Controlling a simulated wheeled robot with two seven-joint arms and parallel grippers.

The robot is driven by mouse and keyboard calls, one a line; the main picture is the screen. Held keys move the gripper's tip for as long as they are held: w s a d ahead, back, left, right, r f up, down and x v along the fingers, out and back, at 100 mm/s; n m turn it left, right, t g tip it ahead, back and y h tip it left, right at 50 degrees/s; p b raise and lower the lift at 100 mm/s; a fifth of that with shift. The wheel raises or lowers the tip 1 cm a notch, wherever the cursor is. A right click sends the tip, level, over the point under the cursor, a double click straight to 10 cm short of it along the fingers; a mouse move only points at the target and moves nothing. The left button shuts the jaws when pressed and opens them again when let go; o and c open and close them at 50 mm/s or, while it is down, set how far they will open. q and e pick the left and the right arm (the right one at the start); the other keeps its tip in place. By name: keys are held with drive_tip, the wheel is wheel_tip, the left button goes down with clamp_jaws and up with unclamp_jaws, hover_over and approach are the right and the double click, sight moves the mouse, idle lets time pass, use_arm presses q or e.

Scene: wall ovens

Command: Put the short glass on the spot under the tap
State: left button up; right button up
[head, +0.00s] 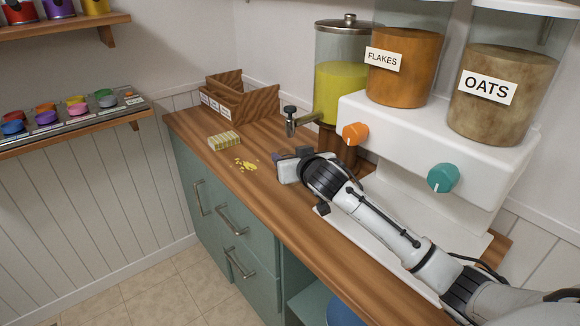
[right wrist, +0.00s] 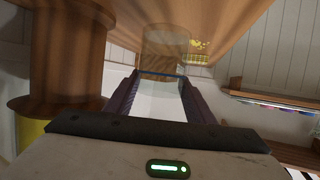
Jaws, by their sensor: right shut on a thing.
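My right gripper (head: 289,156) is low over the wooden counter, in front of the drink dispenser's stand and below its tap (head: 291,121). In the right wrist view, my right gripper (right wrist: 158,85) is shut on the short glass (right wrist: 165,50), a clear tumbler between the fingertips. That view is turned over, with the counter at the top. I cannot tell whether the glass touches the counter. In the head view I cannot make out the glass. The dispenser (head: 341,90) holds yellow liquid. The marked spot under the tap cannot be made out. My left gripper is out of view.
A cereal dispenser (head: 400,140) with flakes and oats stands to the right. A wooden organiser (head: 240,98) is at the back. A yellowish sponge (head: 224,141) and yellow crumbs (head: 245,165) lie left of my gripper. The dispenser stand (right wrist: 62,50) is close beside it.

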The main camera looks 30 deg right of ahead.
drive_tip(key=shift+w+f, duration=0.1)
drive_tip(key=shift+f, duration=1.65)
drive_tip(key=shift+f, duration=0.1)
drive_tip(key=o, duration=1.2)
drive_tip(key=shift+s+a, duration=0.1)
drive_tip(key=shift+s, duration=0.25)
drive_tip(key=v, duration=1.1)
drive_tip(key=shift+s+r, duration=0.15)
drive_tip(key=shift+r, duration=0.1)
